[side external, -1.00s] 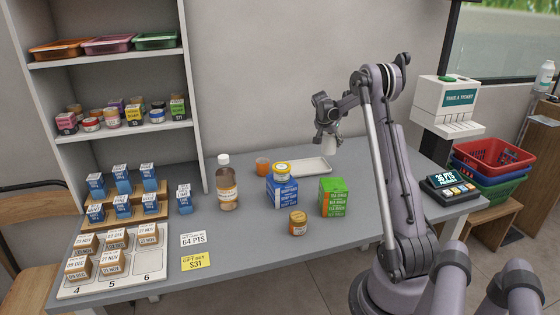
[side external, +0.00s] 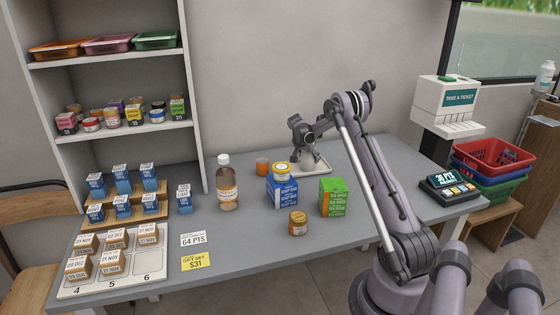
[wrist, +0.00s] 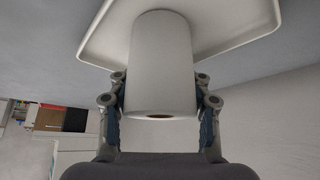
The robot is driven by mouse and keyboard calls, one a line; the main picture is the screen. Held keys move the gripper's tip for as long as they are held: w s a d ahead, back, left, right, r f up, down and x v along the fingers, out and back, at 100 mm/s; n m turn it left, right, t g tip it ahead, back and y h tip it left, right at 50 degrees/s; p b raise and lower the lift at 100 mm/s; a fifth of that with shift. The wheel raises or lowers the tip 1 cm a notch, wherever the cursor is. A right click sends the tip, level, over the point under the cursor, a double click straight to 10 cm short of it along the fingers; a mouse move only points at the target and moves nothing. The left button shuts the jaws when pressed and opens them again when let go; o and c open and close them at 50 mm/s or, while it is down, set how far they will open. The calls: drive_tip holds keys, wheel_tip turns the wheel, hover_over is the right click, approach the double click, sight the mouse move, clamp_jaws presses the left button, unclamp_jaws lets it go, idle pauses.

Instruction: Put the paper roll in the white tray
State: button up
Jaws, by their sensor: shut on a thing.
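The white tray (side external: 322,170) lies at the back of the grey counter in the side view, partly hidden by my gripper (side external: 309,166). In the wrist view the paper roll (wrist: 162,65) is a plain white cylinder between my two fingers, which are shut on its sides. The roll's far end overlaps the white tray (wrist: 255,35) in that view. The roll is over or in the tray; whether it touches the tray floor I cannot tell. In the side view the roll is mostly hidden by my gripper.

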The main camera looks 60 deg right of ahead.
drive_tip(key=shift+f, duration=0.1)
drive_tip(key=o, duration=1.2)
drive_tip(key=shift+o, duration=0.2)
drive_tip(key=s+v, duration=0.1)
drive_tip(key=v, duration=1.1)
drive_tip(key=w+a+r+n+t+y, duration=0.15)
drive_tip(key=a+r+n, duration=0.35)
drive_tip(key=a, duration=0.8)
drive_tip(key=w+a+r+n+t+y, duration=0.1)
drive_tip(key=a+r+n+t, duration=0.3)
drive_tip(key=a, duration=1)
drive_tip(key=s+a+f+n+t+y, duration=0.1)
drive_tip(key=s+a+n, duration=0.4)
drive_tip(key=a, duration=0.6)
drive_tip(key=s+a+f+n+t+y, duration=0.1)
drive_tip(key=s+a+n+y, duration=0.2)
drive_tip(key=a, duration=0.8)
drive_tip(key=s+n, duration=0.2)
drive_tip(key=s, duration=0.2)
drive_tip(key=shift+s+f, duration=0.2)
drive_tip(key=shift+f, duration=0.15)
